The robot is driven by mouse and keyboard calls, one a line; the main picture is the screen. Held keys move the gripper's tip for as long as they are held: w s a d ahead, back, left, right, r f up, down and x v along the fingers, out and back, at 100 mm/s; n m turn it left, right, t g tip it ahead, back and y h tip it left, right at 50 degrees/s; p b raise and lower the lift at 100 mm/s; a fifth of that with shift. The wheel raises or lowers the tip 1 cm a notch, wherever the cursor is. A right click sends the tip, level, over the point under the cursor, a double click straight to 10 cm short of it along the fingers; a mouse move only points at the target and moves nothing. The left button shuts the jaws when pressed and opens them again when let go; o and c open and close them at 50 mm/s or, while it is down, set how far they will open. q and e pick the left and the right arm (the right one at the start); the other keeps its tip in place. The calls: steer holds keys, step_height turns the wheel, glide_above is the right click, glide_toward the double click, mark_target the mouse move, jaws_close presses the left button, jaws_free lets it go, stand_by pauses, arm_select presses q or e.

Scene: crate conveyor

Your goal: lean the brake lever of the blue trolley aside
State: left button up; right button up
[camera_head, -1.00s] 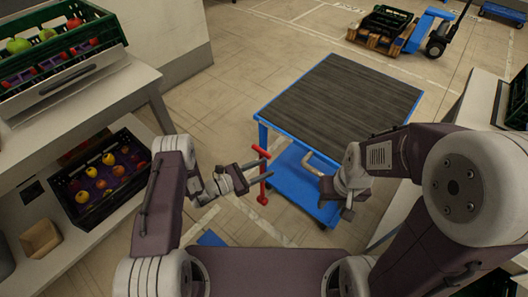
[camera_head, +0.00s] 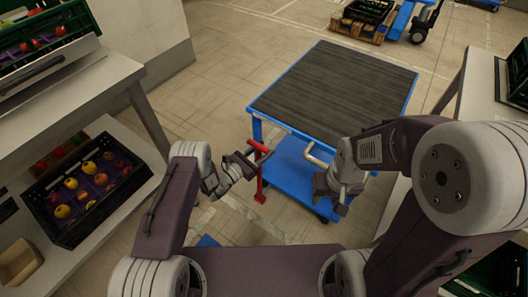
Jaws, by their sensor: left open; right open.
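The blue trolley (camera_head: 254,130) stands ahead of me, with a dark ribbed top and a blue lower deck. My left gripper (camera_head: 244,165) is open, just left of the lever's upper part. I cannot tell whether it touches the lever. My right gripper (camera_head: 332,196) is open in front of the trolley's near side, close below the pale handle (camera_head: 318,158). Part of the handle is hidden behind my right wrist.
A grey bench (camera_head: 95,85) on the left holds a green crate (camera_head: 88,22) of fruit, with a dark fruit crate (camera_head: 108,204) on its lower shelf. Another bench (camera_head: 477,90) stands on the right. A pallet (camera_head: 357,32) with a crate lies behind. Floor left of the trolley is clear.

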arm_select(q)
steer(key=shift+w+d, duration=0.2)
steer(key=shift+d, duration=0.05)
jaws_close()
stand_by(1.3)
